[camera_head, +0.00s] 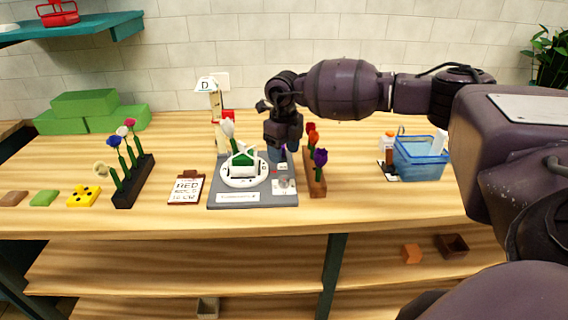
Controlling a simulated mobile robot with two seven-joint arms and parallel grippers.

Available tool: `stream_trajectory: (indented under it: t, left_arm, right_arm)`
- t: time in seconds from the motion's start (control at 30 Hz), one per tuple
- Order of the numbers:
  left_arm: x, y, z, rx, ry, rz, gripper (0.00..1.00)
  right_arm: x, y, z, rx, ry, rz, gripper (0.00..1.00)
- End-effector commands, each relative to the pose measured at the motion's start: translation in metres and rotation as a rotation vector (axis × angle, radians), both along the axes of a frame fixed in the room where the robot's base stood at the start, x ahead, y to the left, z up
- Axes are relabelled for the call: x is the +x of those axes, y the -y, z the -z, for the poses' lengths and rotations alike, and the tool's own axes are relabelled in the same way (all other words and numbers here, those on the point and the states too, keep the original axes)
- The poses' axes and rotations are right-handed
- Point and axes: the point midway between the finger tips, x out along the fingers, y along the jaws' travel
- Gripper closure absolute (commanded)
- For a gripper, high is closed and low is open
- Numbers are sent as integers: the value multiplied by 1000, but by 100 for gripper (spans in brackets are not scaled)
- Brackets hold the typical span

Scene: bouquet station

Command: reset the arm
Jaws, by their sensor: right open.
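My right arm reaches in from the right across the table, and my right gripper (276,152) points down over the back right of the grey station board (225,195). Its jaws are small in view and no flower shows in them. On the board stands a round white base with a green and white holder (243,165). A white flower (227,128) stands upright at that holder. My left gripper is not in view.
A black rack (135,183) with several flowers stands left, and a brown rack (317,181) with red, orange and purple flowers right. A clipboard (186,188) lies left of the board. A blue bin (419,160) stands right. The front table edge is clear.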

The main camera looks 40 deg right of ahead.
Motion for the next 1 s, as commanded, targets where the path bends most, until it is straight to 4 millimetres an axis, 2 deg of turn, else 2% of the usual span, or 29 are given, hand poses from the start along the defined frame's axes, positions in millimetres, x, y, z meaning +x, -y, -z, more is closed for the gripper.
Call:
stream_trajectory:
  t: [0.1, 0.23, 0.8, 0.87, 0.97, 1.0]
  left_arm:
    - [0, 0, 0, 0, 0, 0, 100]
    - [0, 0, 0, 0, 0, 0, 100]
    - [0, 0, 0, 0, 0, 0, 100]
    - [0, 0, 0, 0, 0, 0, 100]
    - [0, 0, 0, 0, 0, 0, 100]
    - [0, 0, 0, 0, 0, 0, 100]
  right_arm:
    - [0, 1, -11, -1, 0, 0, 41]
    - [0, 0, -17, -1, 0, 0, 41]
    - [0, -2, -16, 5, 0, -2, 41]
    - [-1, -8, -12, 27, 2, -10, 41]
    - [-5, -36, 5, 119, 11, -39, 41]
    - [-8, -52, 14, 177, 18, -52, 41]
